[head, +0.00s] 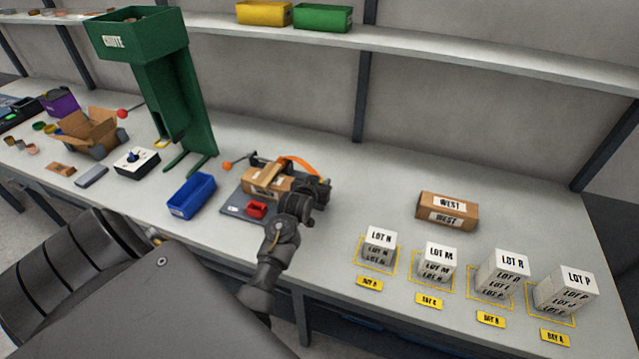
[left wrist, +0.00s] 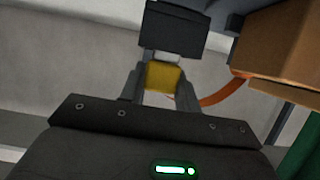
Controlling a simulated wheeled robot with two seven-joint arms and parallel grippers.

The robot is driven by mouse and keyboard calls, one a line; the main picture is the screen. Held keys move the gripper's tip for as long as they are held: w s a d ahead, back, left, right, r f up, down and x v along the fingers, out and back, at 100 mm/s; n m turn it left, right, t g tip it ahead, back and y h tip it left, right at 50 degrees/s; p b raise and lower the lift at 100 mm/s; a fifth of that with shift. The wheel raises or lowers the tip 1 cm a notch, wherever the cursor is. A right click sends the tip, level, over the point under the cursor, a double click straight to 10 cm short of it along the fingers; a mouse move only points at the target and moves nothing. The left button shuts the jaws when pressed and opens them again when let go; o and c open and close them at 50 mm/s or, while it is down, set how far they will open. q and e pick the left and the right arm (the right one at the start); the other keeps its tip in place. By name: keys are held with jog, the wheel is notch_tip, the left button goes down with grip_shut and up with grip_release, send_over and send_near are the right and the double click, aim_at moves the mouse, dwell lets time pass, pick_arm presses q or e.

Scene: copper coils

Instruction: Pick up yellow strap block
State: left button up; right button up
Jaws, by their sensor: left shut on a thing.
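The yellow strap block (left wrist: 164,77) shows in the left wrist view between the two fingers of my left gripper (left wrist: 162,85), which is shut on it. In the head view my left gripper (head: 318,190) is at the right end of a dark fixture (head: 232,207), beside a brown carton (head: 262,182) with an orange strap (head: 302,164). The block is hidden behind the gripper and arm there. I cannot tell whether the block is clear of the fixture. My right gripper is out of view.
A blue bin (head: 193,196) and a green chute stand (head: 170,85) are left of the fixture. A small red part (head: 257,210) sits on the fixture. A WEST carton (head: 447,211) and several white LOT stacks (head: 436,262) stand to the right. The table between is clear.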

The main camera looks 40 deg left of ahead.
pick_arm(q)
jog(key=shift+r+p, duration=0.4)
jog(key=shift+r, duration=0.15)
notch_tip(320, 180, up, 2)
jog(key=shift+r+p, duration=0.1)
jog(key=shift+p, duration=1.15)
jog(key=s+d+r+p, duration=0.4)
jog(key=s+d+r, duration=0.4)
jog(key=s, duration=0.3)
jog(key=shift+s+d+r, duration=0.15)
jog(key=shift+s+r, duration=0.05)
jog(key=shift+r, duration=0.5)
